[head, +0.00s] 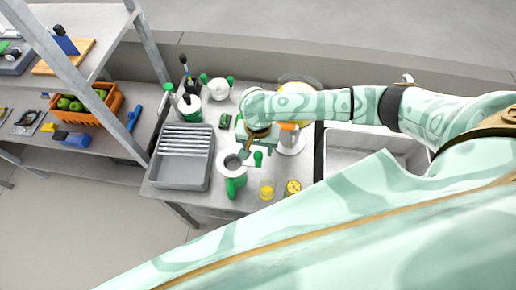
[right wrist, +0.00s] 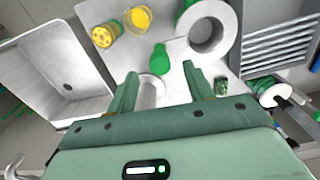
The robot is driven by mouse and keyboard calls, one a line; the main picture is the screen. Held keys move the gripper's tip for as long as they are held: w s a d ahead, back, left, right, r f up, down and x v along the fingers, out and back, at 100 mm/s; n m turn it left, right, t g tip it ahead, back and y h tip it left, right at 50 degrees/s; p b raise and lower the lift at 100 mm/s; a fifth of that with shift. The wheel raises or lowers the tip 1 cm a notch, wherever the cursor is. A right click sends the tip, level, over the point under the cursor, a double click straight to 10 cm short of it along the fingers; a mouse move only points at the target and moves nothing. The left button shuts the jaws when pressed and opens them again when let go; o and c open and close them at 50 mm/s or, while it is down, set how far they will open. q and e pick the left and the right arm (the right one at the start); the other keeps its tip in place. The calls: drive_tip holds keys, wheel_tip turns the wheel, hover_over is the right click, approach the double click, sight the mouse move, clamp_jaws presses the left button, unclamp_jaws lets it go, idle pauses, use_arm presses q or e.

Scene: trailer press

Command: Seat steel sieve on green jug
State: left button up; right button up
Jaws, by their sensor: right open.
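The steel sieve (head: 232,162) shows as a pale wide ring with a dark mesh centre. It also shows in the right wrist view (right wrist: 208,32). The green jug (head: 236,187) stands at the same spot, partly covered by the sieve; the sieve appears to lie over its top, but I cannot tell how well it sits. My right gripper (head: 257,146) is open and empty, just right of the sieve in the head view. In the right wrist view its fingers (right wrist: 160,75) are apart, with the sieve beyond the right finger. My left gripper is not in view.
A small green object (right wrist: 160,57) stands near the fingers. Yellow cups (head: 267,189) stand at the table's front edge. A grey ribbed tray (head: 181,176) is left, a sink (head: 350,148) right, bottles (head: 189,103) behind. An orange crate (head: 112,107) is on the shelf.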

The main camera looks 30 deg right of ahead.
wheel_tip(320, 180, up, 14)
drive_tip(key=p, duration=0.3)
drive_tip(key=shift+f, duration=0.1)
